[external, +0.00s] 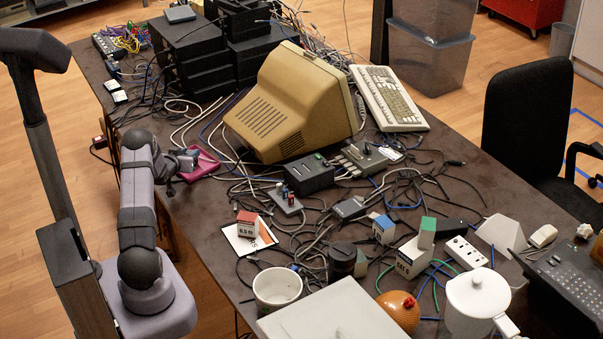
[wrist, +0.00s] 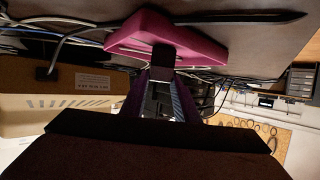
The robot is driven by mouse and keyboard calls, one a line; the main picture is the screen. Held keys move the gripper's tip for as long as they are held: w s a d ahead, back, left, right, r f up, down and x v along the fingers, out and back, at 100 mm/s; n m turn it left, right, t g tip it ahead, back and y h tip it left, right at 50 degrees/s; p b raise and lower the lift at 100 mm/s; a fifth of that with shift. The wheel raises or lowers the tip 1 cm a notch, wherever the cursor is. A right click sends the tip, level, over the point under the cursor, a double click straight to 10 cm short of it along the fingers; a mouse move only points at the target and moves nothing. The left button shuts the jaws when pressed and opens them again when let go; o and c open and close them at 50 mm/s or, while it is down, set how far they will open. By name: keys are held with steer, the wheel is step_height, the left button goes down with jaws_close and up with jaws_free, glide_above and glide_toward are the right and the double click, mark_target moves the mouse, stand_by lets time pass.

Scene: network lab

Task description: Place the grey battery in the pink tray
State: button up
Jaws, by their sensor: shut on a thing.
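The pink tray (external: 206,161) lies at the left edge of the dark table, left of the beige monitor. It also shows in the upper part of the wrist view (wrist: 133,33). My gripper (external: 188,161) is right at the tray's left side. In the wrist view my gripper's fingers (wrist: 164,72) point up the picture toward the tray and are shut on a small dark grey block, the grey battery (wrist: 162,57). The battery overlaps the tray in that view. I cannot tell whether it touches the tray. In the external view the battery is too small to tell apart from the gripper.
The beige monitor (external: 291,103) stands right of the tray, with cables around it. Black boxes (external: 193,62) are stacked behind. Loose cables leave little free room.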

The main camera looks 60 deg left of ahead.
steer(key=shift+f, duration=0.15)
steer(key=o, duration=1.1)
steer(key=shift+r, duration=0.2)
steer(key=b+v, duration=0.1)
steer(key=v, duration=1.1)
